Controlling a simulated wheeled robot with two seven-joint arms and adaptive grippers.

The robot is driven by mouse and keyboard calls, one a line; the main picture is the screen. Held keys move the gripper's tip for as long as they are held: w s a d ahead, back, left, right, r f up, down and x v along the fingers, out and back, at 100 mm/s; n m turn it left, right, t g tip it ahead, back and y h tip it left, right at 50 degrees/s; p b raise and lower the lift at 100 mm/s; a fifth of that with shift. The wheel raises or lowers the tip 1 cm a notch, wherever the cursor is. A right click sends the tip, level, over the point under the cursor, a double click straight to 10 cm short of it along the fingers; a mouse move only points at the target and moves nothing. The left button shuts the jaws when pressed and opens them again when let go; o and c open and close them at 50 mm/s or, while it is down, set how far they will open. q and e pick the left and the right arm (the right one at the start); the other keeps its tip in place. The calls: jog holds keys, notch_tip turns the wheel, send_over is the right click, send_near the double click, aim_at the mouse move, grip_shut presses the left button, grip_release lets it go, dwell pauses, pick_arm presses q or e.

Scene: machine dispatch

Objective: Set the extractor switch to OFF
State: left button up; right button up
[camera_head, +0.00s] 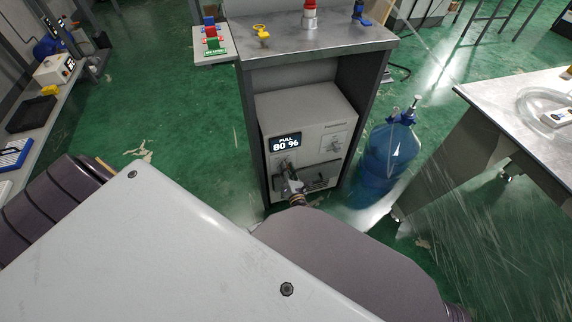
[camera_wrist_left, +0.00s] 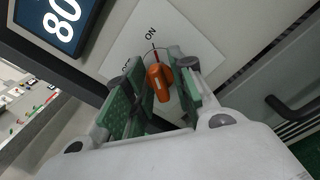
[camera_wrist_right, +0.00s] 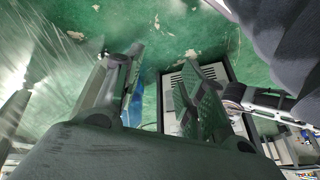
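The extractor (camera_head: 310,113) is a pale grey box in a dark-sided cabinet, with a lit display (camera_head: 286,143) on its front. The left wrist view shows its orange switch knob (camera_wrist_left: 159,79) on a white plate; its red pointer mark is toward ON. The OFF label is partly hidden by a finger. My left gripper (camera_wrist_left: 163,88) is open, its green-padded fingers on either side of the knob; I cannot tell if they touch it. It also shows at the extractor's front in the head view (camera_head: 290,183). My right gripper (camera_wrist_right: 160,85) is open and empty.
A handle bar (camera_head: 322,177) sits beside the switch. A blue water bottle (camera_head: 389,155) stands right of the cabinet, and a metal-topped table (camera_head: 500,100) is farther right. The cabinet top (camera_head: 340,40) holds small items. Green floor is open at left.

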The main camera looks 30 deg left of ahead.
pick_arm(q)
jog(key=shift+n, duration=0.4)
pick_arm(e)
jog(key=shift+w, duration=0.35)
pick_arm(q)
jog(key=n+b, duration=0.1)
jog(key=n, duration=0.2)
jog(key=n+b, duration=0.1)
jog(key=n, duration=0.3)
jog(key=shift+f, duration=0.1)
jog(key=shift+n+b, duration=0.4)
jog(key=shift+n, duration=0.7)
jog(key=shift+n+b, duration=0.9)
jog(key=shift+n, duration=1.2)
pick_arm(e)
notch_tip(320, 180, down, 9)
jog(key=a+m+t+y, duration=0.1)
jog(key=a, duration=0.1)
jog(key=shift+f+t, duration=0.2)
jog(key=shift+t, duration=0.2)
jog(key=shift+w+a, duration=0.1)
